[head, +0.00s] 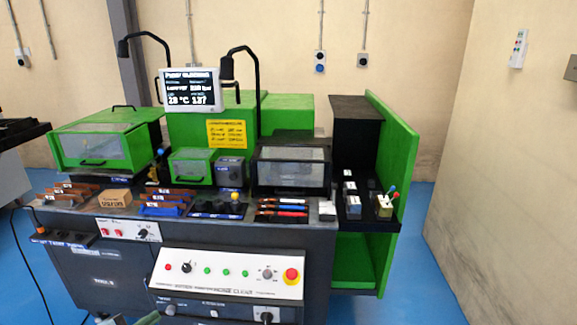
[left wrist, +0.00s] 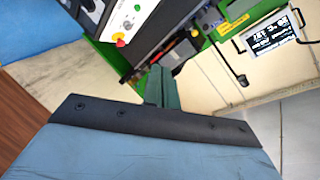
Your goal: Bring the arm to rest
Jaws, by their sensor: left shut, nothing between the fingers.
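My left gripper (left wrist: 162,88) shows in the left wrist view as green-grey fingers shut together with nothing between them. It points toward the bender machine, and I see no contact with it. In the head view only a small part of the left gripper (head: 146,319) shows at the bottom edge, in front of the machine's lower panel. My right gripper is not in view. The busbar bender (head: 215,125) is a green and dark grey machine with a sloped white control panel (head: 228,272).
A red emergency button (head: 291,276) sits on the panel's right end. Several tools and blocks (head: 165,203) lie along the dark worktop. A lit screen (head: 190,90) and two black lamps stand above. A green side shelf (head: 350,255) is at the right. Blue floor is clear beyond it.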

